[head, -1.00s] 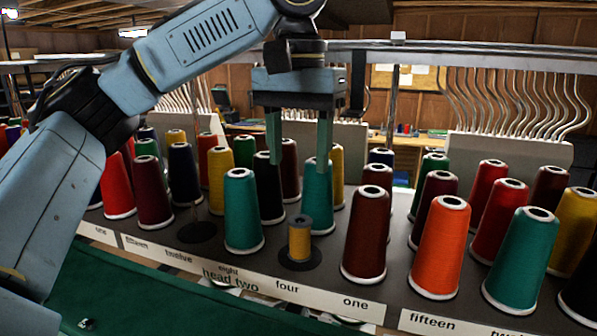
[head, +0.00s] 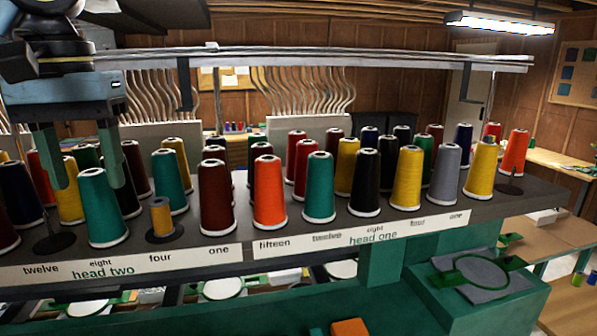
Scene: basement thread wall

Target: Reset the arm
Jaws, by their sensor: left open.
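My left gripper (head: 84,160) is at the left of the head view, pointing down with its two green fingers apart and nothing between them that it holds. It is in front of or above the thread cones at head two; the exact gap cannot be told. A teal cone (head: 103,210) stands just below the fingers. A small yellow spool (head: 161,217) stands upright on a dark round base at the label "four". My right gripper is not in view.
Several thread cones, such as an orange one (head: 268,193), stand in rows on the grey rack (head: 480,206). A metal rail (head: 330,58) runs above them. An embroidery hoop (head: 480,271) lies on the green machine at the right. A wooden table (head: 565,165) stands far right.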

